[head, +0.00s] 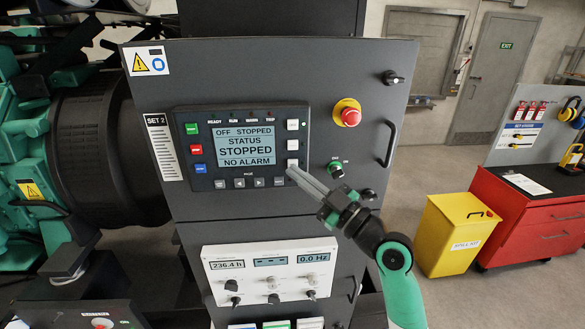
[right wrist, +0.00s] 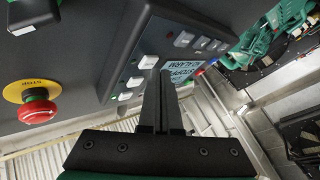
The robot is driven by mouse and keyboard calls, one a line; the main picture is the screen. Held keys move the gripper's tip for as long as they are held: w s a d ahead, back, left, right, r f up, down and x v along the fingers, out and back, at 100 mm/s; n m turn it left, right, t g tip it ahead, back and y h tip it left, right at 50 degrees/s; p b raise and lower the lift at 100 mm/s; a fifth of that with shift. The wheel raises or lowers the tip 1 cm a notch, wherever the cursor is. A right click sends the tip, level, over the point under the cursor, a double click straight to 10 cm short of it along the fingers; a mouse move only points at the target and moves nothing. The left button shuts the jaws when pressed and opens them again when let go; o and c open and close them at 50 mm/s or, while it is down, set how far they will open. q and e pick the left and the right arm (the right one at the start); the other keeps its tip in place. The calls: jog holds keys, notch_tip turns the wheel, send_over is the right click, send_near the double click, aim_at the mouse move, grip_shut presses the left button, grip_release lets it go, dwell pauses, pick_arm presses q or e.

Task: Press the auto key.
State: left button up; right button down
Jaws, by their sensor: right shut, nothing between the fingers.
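The controller (head: 245,112) is a dark panel marked SET 2. Its screen (head: 245,145) reads OFF, STOPPED, NO ALARM. A green key (head: 191,128), a red key (head: 196,149) and a blue key (head: 200,168) run down its left side. White keys run down its right side, with small grey keys below the screen. Key labels are too small to read, so I cannot tell which is auto. My right gripper (head: 291,172) is shut and empty, its tips by the lowest right white key. In the right wrist view, the tips (right wrist: 164,74) are close to a white key (right wrist: 148,62); contact is unclear.
A red emergency stop (head: 350,116) and a green-ringed switch (head: 337,171) are right of the controller. A door handle (head: 389,144) sticks out farther right. A meter panel (head: 270,277) lies below. A yellow spill kit bin (head: 450,236) and red cabinet (head: 520,215) stand at right.

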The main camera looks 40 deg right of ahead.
jog(key=shift+w+d+b, duration=0.25)
jog(key=shift+w+b, duration=0.1)
jog(key=shift+b, duration=0.15)
dwell(0.6)
jog(key=shift+s, duration=0.1)
jog(key=shift+s+a+p, duration=0.35)
jog(key=shift+s+a, duration=0.2)
jog(key=shift+s, duration=0.05)
jog(key=s+a+p, duration=0.2)
jog(key=s+a, duration=0.1)
jog(key=s, duration=0.1)
jog(key=shift+s+a, duration=0.35)
jog(key=shift+s, duration=0.05)
dwell(0.7)
